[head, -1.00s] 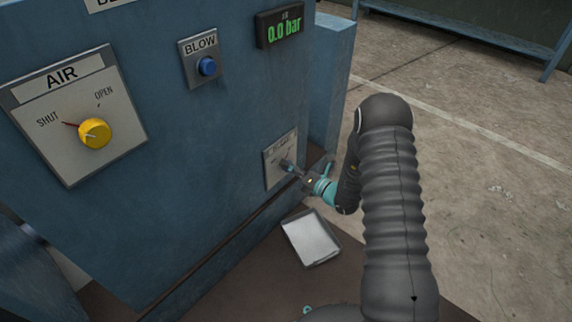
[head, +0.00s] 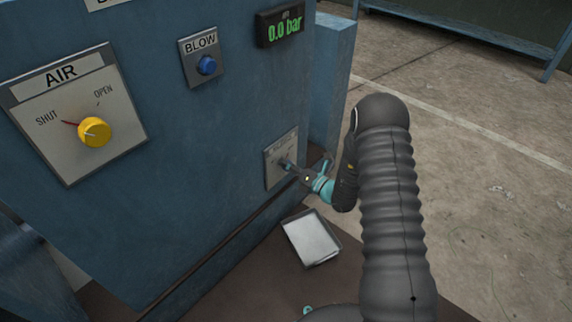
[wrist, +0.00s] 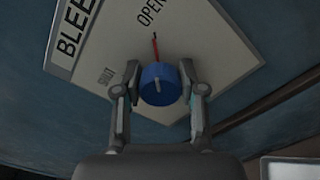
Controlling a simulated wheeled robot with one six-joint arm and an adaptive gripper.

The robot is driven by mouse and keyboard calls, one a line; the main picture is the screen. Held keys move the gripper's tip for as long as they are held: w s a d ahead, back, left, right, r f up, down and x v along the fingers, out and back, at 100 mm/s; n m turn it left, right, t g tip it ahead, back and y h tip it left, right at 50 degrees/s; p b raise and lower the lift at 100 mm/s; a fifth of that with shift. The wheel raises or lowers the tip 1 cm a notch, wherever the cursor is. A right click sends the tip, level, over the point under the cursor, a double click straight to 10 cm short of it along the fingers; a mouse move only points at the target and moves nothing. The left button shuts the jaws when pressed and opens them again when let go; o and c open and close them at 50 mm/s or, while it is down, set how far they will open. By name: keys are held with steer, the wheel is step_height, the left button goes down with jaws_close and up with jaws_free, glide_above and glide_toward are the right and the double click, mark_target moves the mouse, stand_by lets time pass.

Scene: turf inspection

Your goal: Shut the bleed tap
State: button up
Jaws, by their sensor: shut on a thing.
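The bleed tap is a round blue knob (wrist: 158,84) on a pale plate lettered BLEED, OPEN and SHUT. Its red pointer points up in the wrist view, toward the OPEN lettering and away from SHUT. My gripper (wrist: 160,80) is shut on the knob, one finger on each side. In the head view the bleed plate (head: 274,170) is low on the blue cabinet, and my gripper (head: 289,168) reaches it from the right. The knob is mostly hidden there, and its lettering is too small to read.
The AIR plate has a yellow knob (head: 94,132) with its red pointer at SHUT. A blue BLOW button (head: 207,65) sits above. The display (head: 281,27) reads 0.0 bar. A shallow tray (head: 311,239) lies below the bleed plate. Open floor is to the right.

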steer(key=shift+s+f+n, duration=0.1)
steer(key=shift+n, duration=0.2)
steer(key=n+b, duration=0.4)
steer(key=shift+d+f+n+b, duration=0.1)
steer(key=shift+f+n+b, duration=0.05)
steer(key=shift+n+b, duration=0.2)
steer(key=n+b, duration=0.3)
steer(key=shift+n, duration=0.25)
steer(key=n, duration=0.4)
steer(key=shift+r+b, duration=0.25)
steer(key=shift+b, duration=0.15)
steer(key=n, duration=0.4)
steer(key=shift+n, duration=0.3)
steer(key=shift+d, duration=0.1)
steer(key=o, duration=1.2)
steer(key=shift+d, duration=0.1)
steer(key=shift+c, duration=0.2)
steer(key=shift+a, duration=0.2)
